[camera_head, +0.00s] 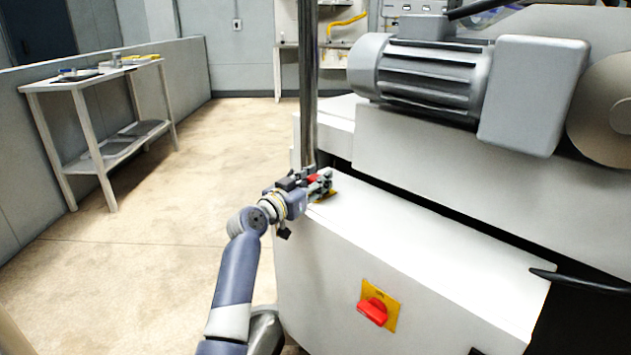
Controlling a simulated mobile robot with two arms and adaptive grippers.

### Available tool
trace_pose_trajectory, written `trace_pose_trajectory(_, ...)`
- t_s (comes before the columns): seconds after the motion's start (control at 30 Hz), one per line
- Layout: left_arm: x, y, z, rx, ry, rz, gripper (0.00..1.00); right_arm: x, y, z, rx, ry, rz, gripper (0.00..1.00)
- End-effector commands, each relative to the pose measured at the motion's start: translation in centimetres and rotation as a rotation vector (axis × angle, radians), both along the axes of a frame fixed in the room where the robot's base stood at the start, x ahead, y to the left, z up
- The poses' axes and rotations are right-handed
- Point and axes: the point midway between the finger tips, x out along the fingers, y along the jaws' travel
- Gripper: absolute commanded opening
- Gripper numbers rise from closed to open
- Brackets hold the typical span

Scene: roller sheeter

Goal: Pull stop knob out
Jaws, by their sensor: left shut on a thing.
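The red stop knob (313,178) sits on top of the white machine housing at its left end, beside the metal post. A yellow plate (331,193) shows under it. My left gripper (322,183) reaches in over the housing's left edge and is shut on the knob. Its fingers hide most of the knob, so I cannot tell how far out it stands. My right gripper is not in view.
A red rotary switch (373,311) on a yellow plate is on the housing's front face. A vertical metal post (308,85) stands just behind my left gripper. A grey motor (430,70) sits at upper right. The floor (190,215) at left is clear up to a side table (95,83).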

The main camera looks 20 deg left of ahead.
Motion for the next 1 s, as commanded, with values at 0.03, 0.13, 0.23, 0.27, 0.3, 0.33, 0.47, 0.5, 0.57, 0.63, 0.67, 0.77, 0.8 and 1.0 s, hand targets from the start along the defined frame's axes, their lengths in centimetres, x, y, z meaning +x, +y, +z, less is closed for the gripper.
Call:
trace_pose_trajectory(0.03, 0.0, 0.1, 0.6, -0.003, -0.010, 0.003, 0.00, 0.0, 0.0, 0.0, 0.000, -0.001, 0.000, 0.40)
trace_pose_trajectory(0.13, 0.0, 0.1, 0.7, -0.004, -0.012, 0.003, 0.00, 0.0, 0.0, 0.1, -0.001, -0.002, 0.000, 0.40)
trace_pose_trajectory(0.23, 0.0, 0.1, 0.8, -0.004, -0.013, 0.003, 0.49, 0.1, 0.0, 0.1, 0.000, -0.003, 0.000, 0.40)
trace_pose_trajectory(0.27, 0.0, 0.1, 0.7, -0.004, -0.013, 0.003, 0.54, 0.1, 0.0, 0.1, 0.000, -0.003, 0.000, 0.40)
trace_pose_trajectory(0.3, 0.0, 0.1, 0.7, -0.004, -0.012, 0.003, 0.54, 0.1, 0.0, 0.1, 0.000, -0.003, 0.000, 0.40)
trace_pose_trajectory(0.33, 0.0, 0.1, 0.6, -0.004, -0.011, 0.002, 0.54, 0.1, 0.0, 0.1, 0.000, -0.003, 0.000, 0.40)
trace_pose_trajectory(0.47, 0.0, 0.1, 0.5, -0.003, -0.009, 0.002, 0.54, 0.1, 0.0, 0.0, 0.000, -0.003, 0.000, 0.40)
trace_pose_trajectory(0.5, 0.0, 0.1, 0.5, -0.003, -0.009, 0.002, 0.54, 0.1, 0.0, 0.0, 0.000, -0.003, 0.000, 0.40)
trace_pose_trajectory(0.57, 0.0, 0.1, 0.4, -0.002, -0.008, 0.002, 0.54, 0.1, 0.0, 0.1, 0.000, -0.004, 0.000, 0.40)
trace_pose_trajectory(0.63, -0.1, 0.1, 0.4, -0.001, -0.008, 0.002, 0.54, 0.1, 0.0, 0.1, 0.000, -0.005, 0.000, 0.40)
trace_pose_trajectory(0.67, -0.2, 0.2, 0.4, -0.001, -0.008, 0.002, 0.54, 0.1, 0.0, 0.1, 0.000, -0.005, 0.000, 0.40)
trace_pose_trajectory(0.77, -0.9, 0.5, 0.3, 0.001, -0.008, 0.003, 0.54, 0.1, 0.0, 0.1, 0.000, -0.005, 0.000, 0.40)
trace_pose_trajectory(0.8, -1.4, 0.6, 0.3, 0.000, -0.006, 0.003, 0.54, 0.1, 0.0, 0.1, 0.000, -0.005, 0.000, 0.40)
trace_pose_trajectory(1.0, -4.5, 1.6, 0.3, 0.002, -0.007, 0.004, 0.54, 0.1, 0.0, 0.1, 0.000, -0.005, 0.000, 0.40)
